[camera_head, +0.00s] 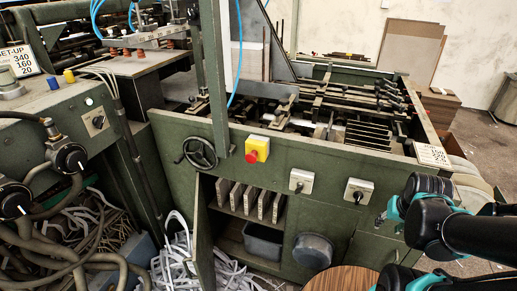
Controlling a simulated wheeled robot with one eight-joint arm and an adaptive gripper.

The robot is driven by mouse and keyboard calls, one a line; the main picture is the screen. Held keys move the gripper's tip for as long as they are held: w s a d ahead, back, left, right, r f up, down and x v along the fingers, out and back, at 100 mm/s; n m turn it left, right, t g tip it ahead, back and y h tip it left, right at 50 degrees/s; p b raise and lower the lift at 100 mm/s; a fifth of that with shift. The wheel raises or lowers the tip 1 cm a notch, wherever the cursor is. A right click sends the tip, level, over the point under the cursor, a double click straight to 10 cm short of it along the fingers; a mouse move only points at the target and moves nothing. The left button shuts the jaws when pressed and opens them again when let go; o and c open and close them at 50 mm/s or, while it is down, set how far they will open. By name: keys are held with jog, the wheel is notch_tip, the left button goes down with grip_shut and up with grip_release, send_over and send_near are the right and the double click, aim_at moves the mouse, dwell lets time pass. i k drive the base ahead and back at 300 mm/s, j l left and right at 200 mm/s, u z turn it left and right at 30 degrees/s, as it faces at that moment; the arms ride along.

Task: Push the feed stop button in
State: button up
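A red button (251,157) sticks out from a yellow box (259,145) on the green front panel of the feeder, near the middle of the view. Nothing touches it. My black and teal arm reaches in from the right edge. What looks like the tip of my gripper (381,218) shows at the arm's left side, in front of the feeder's right part. It is well to the right of the button and lower in the picture. The arm's links hide most of it, so its fingers cannot be made out.
A handwheel (199,153) is left of the yellow box. Two rotary switches (301,181) (358,191) sit on the panel between button and arm. An open cabinet door (203,237) stands below. A round wooden top (343,280) is at the bottom. The space before the button looks clear.

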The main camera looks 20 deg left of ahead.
aim_at(251, 157)
jog(key=u, duration=1.3)
